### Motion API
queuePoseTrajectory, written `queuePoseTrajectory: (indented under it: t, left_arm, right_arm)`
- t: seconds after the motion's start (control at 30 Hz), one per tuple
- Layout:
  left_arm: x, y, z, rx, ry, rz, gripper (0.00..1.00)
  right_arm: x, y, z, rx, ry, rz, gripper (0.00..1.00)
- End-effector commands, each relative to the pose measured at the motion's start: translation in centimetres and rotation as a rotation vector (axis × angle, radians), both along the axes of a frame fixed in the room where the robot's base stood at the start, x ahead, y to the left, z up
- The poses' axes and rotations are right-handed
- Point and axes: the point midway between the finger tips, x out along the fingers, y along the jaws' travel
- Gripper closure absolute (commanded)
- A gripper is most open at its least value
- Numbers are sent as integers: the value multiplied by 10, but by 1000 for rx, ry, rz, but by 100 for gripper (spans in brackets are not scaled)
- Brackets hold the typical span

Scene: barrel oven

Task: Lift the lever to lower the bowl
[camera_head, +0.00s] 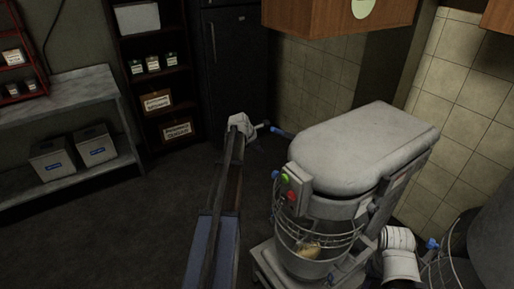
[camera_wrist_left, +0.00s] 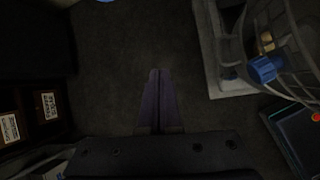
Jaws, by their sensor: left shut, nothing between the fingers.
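The mixer (camera_head: 350,150) stands right of centre in the head view. It has a grey-white head and a wire-guarded bowl (camera_head: 305,265) with something pale inside. A small blue knob (camera_head: 275,174), which looks like the lever's end, sticks out by the control box at its left side.
The control box (camera_head: 296,187) has green and red buttons. A metal shelf (camera_head: 80,85) with bins stands at left, beside a dark cabinet (camera_head: 160,85). A wooden cupboard (camera_head: 330,15) hangs above the mixer. Dark floor is open left of the mixer.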

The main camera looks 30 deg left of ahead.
Motion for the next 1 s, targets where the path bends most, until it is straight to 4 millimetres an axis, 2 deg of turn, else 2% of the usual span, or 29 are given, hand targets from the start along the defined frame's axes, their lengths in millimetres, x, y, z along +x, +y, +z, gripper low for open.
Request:
queuePoseTrajectory:
  t: [0.03,0.1,0.4,0.7,1.0]
  left_arm:
    - [6,-1,20,9,20,-2,100]
    - [10,-2,30,21,49,-2,100]
    - [26,-10,65,50,114,0,100]
    - [38,-15,85,50,116,2,100]
    - [44,-19,90,47,111,1,100]
  right_arm:
    - [0,0,22,0,0,0,50]
    - [0,0,36,0,0,0,50]
    - [0,0,78,0,0,0,50]
    - [0,0,97,0,0,1,50]
    - [0,0,102,0,0,1,50]
